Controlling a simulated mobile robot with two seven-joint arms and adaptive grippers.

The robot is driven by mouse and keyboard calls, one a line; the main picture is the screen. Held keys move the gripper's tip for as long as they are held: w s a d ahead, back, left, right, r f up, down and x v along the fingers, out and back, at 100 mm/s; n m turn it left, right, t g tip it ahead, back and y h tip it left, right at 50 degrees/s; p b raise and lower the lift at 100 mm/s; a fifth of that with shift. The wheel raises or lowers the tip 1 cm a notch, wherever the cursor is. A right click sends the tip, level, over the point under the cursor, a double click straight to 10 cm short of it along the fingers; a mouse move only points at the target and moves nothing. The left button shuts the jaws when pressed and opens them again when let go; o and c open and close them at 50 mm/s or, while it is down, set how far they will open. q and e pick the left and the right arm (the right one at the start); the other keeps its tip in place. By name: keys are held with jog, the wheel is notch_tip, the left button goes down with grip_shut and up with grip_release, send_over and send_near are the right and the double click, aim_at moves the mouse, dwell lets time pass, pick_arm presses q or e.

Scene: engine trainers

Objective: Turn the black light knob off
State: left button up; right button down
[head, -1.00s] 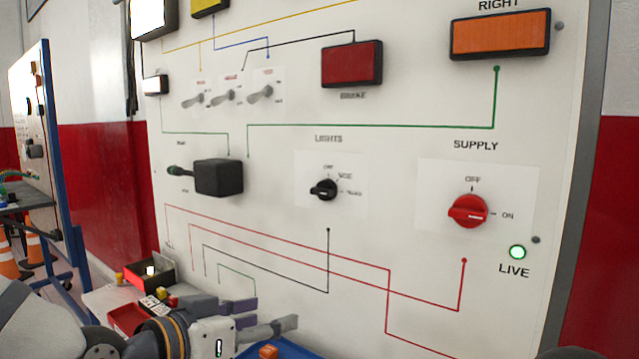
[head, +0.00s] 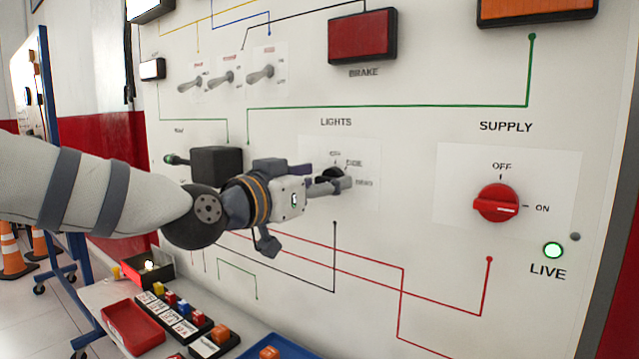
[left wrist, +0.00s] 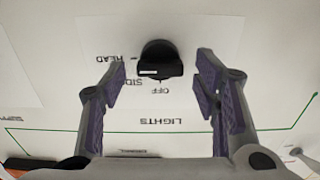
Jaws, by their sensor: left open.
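The black light knob (head: 332,175) sits on a white plate under the LIGHTS label on the panel, partly hidden by my left gripper. In the left wrist view the black knob (left wrist: 160,62) shows between the fingertips, with its bar lying across the picture. A white mark on the bar lies to the left, on the HEAD side, and the OFF label is below the knob. My left gripper (head: 325,178) is open, with a finger on each side of the knob and visible gaps to it. My right gripper is out of view.
A black box with a lever (head: 215,165) is left of the gripper. Trays and blocks lie on the bench (head: 105,300) below. Toggle switches (head: 228,78) are above.

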pick_arm(q)
jog(key=c, duration=1.1)
jog(key=shift+c, duration=0.2)
jog(key=shift+n, duration=0.3)
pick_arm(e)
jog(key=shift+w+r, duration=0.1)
pick_arm(q)
jog(key=n, duration=0.2)
jog(key=shift+n+p, duration=0.3)
jog(key=shift+n, duration=0.1)
jog(key=n, duration=0.4)
jog(key=shift+a+n, duration=0.1)
jog(key=shift+n, duration=0.2)
jog(key=n, duration=0.5)
jog(key=shift+w+f, duration=0.1)
jog(key=shift+f, duration=0.1)
jog(key=shift+n, duration=2.4)
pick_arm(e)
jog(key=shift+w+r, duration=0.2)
